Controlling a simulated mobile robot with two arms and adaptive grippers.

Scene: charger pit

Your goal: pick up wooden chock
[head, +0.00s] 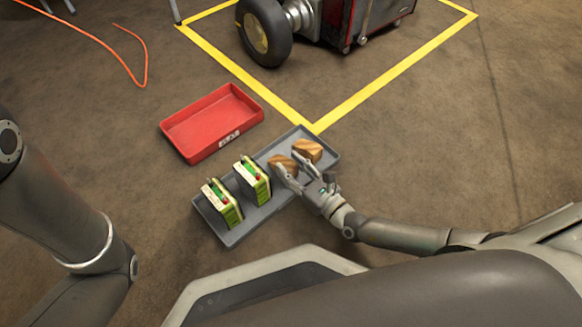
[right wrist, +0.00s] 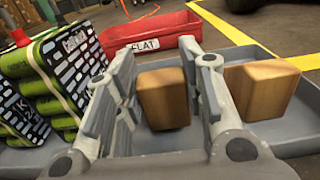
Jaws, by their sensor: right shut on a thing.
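Two wooden chocks stand in the right half of a grey tray (head: 258,217). My right gripper (head: 289,163) reaches into the tray from the right, with its fingers on either side of the left chock (head: 281,161). In the right wrist view this chock (right wrist: 163,98) sits between the two fingers, and the gripper is shut on it. The chock looks still low in the tray; whether it touches the floor of the tray I cannot tell. The other chock (head: 308,149) is just outside the right finger and also shows in the right wrist view (right wrist: 262,88). My left gripper is out of view.
Two green battery packs (head: 221,204) (head: 253,181) stand in the tray's left half. An empty red tray (head: 212,122) with a "FLAT" label lies behind. Yellow floor lines (head: 385,80) border a wheeled machine (head: 345,22). An orange cable (head: 128,55) lies at back left.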

